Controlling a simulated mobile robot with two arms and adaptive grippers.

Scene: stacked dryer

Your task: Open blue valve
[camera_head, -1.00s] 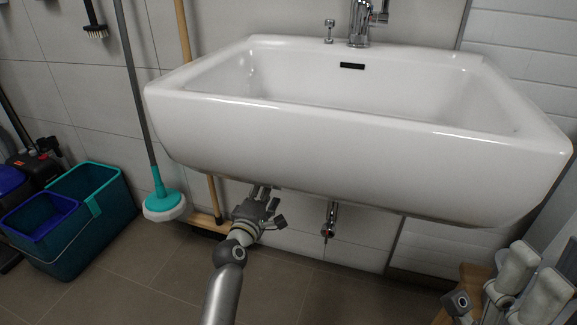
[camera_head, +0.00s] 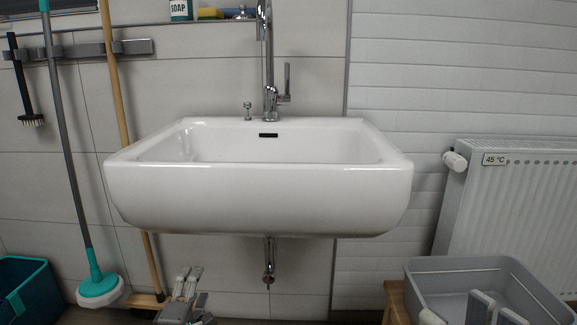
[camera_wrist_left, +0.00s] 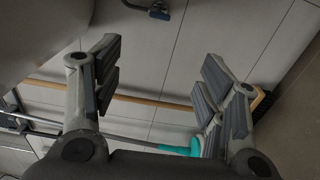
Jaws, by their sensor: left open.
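A small blue valve handle (camera_wrist_left: 158,13) on a dark fitting shows at the top edge of the left wrist view, partly cut off. It lies beyond and apart from the fingers. I cannot make out the blue handle in the head view. My left gripper (camera_head: 187,272) is in front of the wall, below and left of the white sink (camera_head: 260,205). In the left wrist view its fingers (camera_wrist_left: 163,65) are spread apart with nothing between them. My right gripper (camera_head: 480,306) is at the bottom right, partly cut off, in front of a grey basin.
A chrome drain pipe (camera_head: 269,255) with a reddish end hangs under the sink. A mop (camera_head: 98,286) and a wooden-handled broom (camera_head: 147,299) stand left. The grey basin (camera_head: 420,282) and a radiator (camera_head: 520,210) are right.

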